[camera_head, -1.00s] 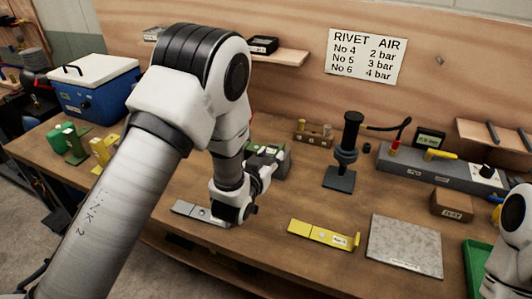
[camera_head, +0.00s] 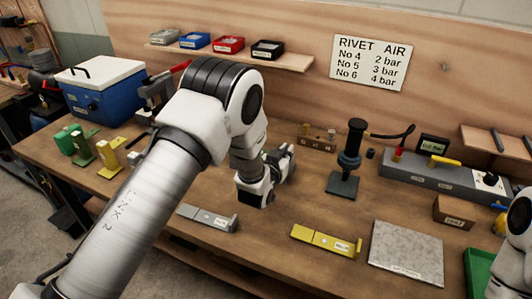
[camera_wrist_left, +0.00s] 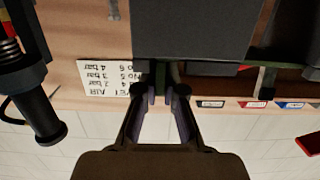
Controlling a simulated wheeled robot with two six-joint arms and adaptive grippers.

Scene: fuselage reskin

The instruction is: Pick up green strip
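My left gripper (camera_head: 284,164) is over the middle of the table, well to the right of the green pieces. In the left wrist view its fingers (camera_wrist_left: 166,98) point at a large dark grey block (camera_wrist_left: 195,28); a dark narrow piece shows by the tips. Whether they grip anything is unclear. My right arm shows at the right edge; its gripper is out of frame.
A grey strip (camera_head: 208,217) and a yellow strip (camera_head: 326,240) lie along the front. A stone plate (camera_head: 405,250) lies right of them. A blue cooler (camera_head: 100,92) stands behind the green pieces. A black stand tool (camera_head: 349,160) stands right of my gripper.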

